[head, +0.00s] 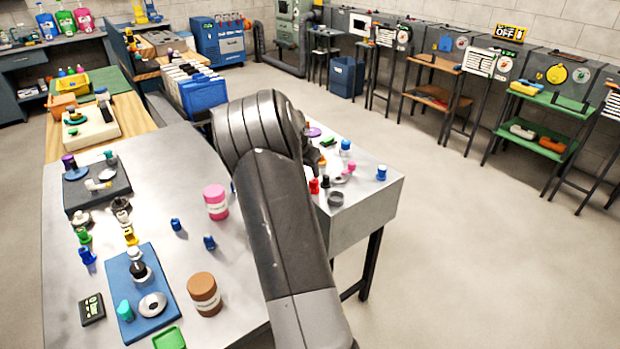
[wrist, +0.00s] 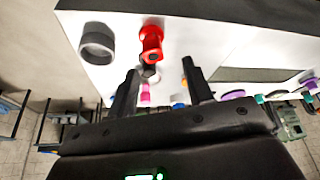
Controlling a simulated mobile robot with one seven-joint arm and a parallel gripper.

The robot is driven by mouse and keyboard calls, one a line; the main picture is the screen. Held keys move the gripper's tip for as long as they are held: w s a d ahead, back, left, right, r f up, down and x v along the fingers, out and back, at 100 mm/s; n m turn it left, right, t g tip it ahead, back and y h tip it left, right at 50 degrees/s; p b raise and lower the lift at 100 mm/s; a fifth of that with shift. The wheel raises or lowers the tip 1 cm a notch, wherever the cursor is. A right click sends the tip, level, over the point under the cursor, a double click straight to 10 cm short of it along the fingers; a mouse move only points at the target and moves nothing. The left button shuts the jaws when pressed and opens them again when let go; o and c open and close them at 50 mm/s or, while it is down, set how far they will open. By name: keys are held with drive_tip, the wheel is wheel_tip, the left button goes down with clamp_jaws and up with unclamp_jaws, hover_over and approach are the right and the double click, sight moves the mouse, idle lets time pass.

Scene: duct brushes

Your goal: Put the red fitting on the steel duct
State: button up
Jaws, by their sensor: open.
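The red fitting (wrist: 151,42) stands on the table's light top, just beyond my fingertips in the wrist view. In the head view it shows as a small red piece (head: 314,186) right of my arm. A short grey ring (wrist: 98,43), likely the steel duct, sits apart to its left; it also shows in the head view (head: 335,198). My gripper (wrist: 160,78) is open with nothing clearly held. A small dark piece shows between the fingers, just below the red fitting. My arm hides most of the gripper in the head view.
Pink, purple and blue small pieces crowd this table corner, including a blue one (head: 381,173) near the right edge. A pink jar (head: 216,201) and a brown jar (head: 204,294) stand left of my arm. The table edge is close to the grey ring.

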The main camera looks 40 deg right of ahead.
drive_tip(key=s+a+r+n+t+y, duration=0.1)
drive_tip(key=s+a+r+n, duration=0.1)
drive_tip(key=s+a+r, duration=0.5)
drive_tip(key=s+a+r+n+t+y, duration=0.15)
drive_tip(key=s+a+r, duration=0.3)
drive_tip(key=a, duration=0.45)
drive_tip(key=s+a+r+n+y, duration=0.1)
drive_tip(key=s+a+r+n, duration=0.2)
drive_tip(key=s+a+r, duration=0.4)
drive_tip(key=s+a+f+n+t, duration=0.1)
drive_tip(key=s+a+f+n, duration=0.1)
drive_tip(key=s+a+n, duration=0.5)
drive_tip(key=s+a, duration=0.6)
drive_tip(key=s, duration=0.2)
drive_tip(key=shift+s+a+y, duration=0.25)
drive_tip(key=shift+s+y, duration=0.05)
drive_tip(key=shift+y, duration=0.05)
drive_tip(key=shift+o, duration=0.3)
